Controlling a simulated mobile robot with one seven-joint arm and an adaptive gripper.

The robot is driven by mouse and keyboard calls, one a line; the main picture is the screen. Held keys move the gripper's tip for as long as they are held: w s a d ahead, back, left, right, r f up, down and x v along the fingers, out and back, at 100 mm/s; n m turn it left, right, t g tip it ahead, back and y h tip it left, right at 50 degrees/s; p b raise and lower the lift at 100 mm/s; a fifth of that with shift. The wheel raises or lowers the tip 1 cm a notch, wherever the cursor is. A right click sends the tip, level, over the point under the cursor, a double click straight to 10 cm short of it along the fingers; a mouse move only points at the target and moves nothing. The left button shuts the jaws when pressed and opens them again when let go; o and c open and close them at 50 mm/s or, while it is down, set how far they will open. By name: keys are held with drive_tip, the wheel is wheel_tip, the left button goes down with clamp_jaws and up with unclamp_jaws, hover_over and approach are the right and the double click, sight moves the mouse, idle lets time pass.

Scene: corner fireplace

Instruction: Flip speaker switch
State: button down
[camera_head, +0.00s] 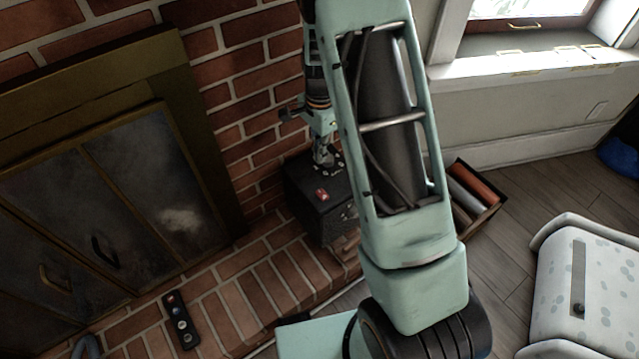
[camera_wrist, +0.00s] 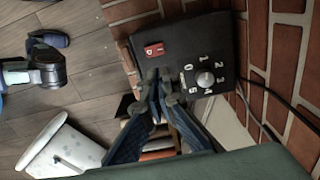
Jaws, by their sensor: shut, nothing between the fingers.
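The speaker (camera_head: 318,222) is a dark box on the brick hearth, against the brick wall. A red rocker switch (camera_head: 322,194) sits on its top face. In the wrist view, the speaker's top (camera_wrist: 207,35) shows the red switch (camera_wrist: 154,50) near one edge and a silver knob (camera_wrist: 205,79) with numbers around it. My gripper (camera_head: 326,165) is over the speaker's top, behind the red switch in the head view. In the wrist view, my gripper's fingertips (camera_wrist: 160,78) are together and empty, between the switch and the knob. Whether they touch the top I cannot tell.
An open box of rolls (camera_head: 482,210) stands right of the speaker, partly behind my arm. A dark control strip with buttons (camera_head: 180,320) lies on the hearth (camera_head: 205,300). A fireplace (camera_head: 100,190) fills the left. A cable (camera_wrist: 268,130) runs beside the speaker.

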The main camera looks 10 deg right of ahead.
idle(0.3)
drive_tip(key=b, duration=0.3)
approach(320, 192)
wheel_tip(320, 192, down, 5)
drive_tip(key=shift+f, duration=0.15)
drive_tip(key=shift+f+b, duration=0.35)
drive_tip(key=shift+f, duration=0.45)
drive_tip(key=shift+w+f, duration=0.15)
drive_tip(key=shift+f, duration=0.2)
